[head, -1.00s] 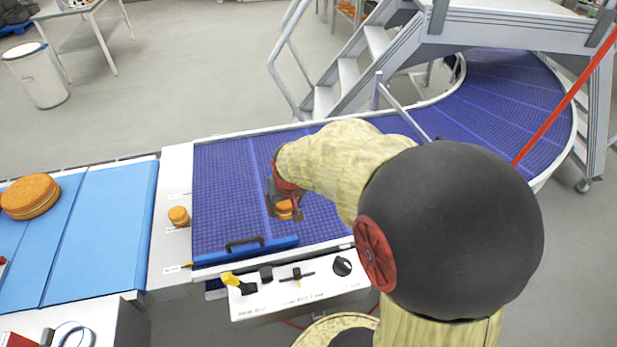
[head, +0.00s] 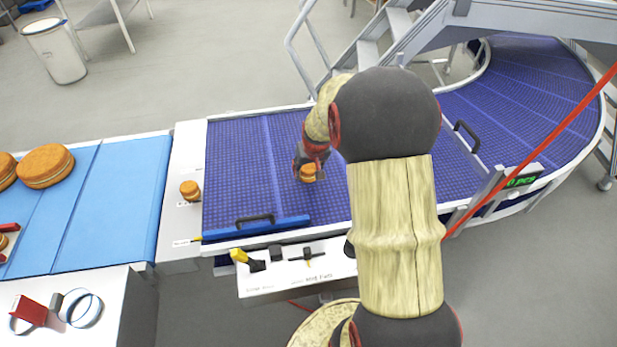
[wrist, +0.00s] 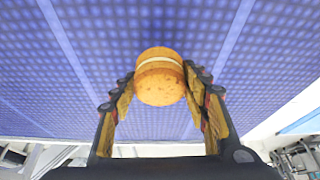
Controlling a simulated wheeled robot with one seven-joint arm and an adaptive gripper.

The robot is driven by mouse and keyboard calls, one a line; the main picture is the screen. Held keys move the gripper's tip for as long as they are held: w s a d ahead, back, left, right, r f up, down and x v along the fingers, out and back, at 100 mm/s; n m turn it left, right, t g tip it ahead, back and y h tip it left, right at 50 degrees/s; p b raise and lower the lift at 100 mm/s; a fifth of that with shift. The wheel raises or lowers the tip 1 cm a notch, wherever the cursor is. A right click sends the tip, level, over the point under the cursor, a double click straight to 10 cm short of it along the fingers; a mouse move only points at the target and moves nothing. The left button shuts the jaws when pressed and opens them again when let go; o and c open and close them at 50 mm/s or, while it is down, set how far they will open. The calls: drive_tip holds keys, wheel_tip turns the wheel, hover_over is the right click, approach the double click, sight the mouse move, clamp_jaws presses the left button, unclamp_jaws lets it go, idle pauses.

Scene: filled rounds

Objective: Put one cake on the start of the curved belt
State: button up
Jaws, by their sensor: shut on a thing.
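A small round cake (head: 308,173) with a pale filling band is between the fingers of my gripper (head: 310,165), over the blue curved belt (head: 235,165) near its left end. In the wrist view my gripper (wrist: 160,95) is shut on the cake (wrist: 159,78), one finger on each side. I cannot tell whether the cake touches the belt. My arm hides part of the belt's middle.
A blue bar with a black handle (head: 255,219) lies across the belt's near left corner. A control panel (head: 300,272) stands in front. Larger cakes (head: 46,165) sit on the light blue conveyor (head: 120,195) at left. A red pole and stairs stand at right.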

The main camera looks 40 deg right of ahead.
sight(309, 176)
drive_tip(key=shift+s+b+x, duration=0.2)
drive_tip(key=shift+b+x, duration=0.05)
drive_tip(key=shift+x, duration=0.75)
drive_tip(key=shift+s+b+x, duration=0.2)
drive_tip(key=shift+s+x, duration=0.05)
drive_tip(key=shift+x, duration=0.75)
drive_tip(key=shift+f, duration=0.2)
drive_tip(key=shift+f, duration=0.15)
drive_tip(key=o, duration=0.8)
drive_tip(key=shift+c, duration=0.2)
